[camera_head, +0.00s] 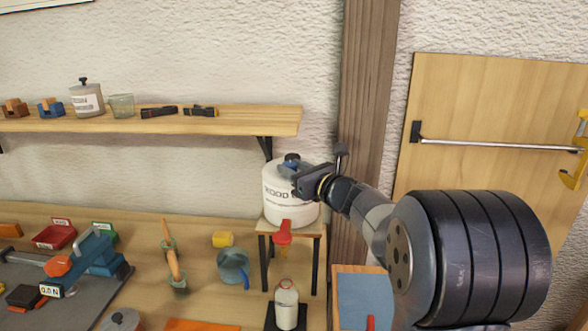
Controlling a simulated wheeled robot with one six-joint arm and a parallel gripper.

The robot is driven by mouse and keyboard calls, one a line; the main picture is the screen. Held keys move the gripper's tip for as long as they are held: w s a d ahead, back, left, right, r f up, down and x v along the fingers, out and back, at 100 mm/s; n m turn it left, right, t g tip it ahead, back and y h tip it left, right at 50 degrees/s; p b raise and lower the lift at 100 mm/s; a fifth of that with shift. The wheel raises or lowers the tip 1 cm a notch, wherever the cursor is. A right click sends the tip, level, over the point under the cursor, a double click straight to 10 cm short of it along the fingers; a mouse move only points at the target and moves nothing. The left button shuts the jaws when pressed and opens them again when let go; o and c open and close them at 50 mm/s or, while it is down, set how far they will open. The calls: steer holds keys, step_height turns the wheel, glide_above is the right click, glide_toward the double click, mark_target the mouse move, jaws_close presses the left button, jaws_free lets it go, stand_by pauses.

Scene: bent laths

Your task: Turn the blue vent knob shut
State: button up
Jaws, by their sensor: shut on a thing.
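The blue vent knob (292,160) sits on top of a white labelled canister (285,198), which stands on a small wooden stand (262,227). My gripper (298,174) reaches in from the right at the top of the canister and is shut on the knob. The gripper's dark body covers part of the knob and the canister's right shoulder. A red part (283,236) hangs at the front of the canister's base. The knob's exact turn angle cannot be made out.
A wall shelf (230,120) with jars and small tools runs above left. A wooden post (366,80) stands close behind my arm. A bottle (287,308) stands below the stand, and a blue-green pot (233,266) is on the bench to its left.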

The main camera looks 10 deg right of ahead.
steer(key=shift+c, duration=0.8)
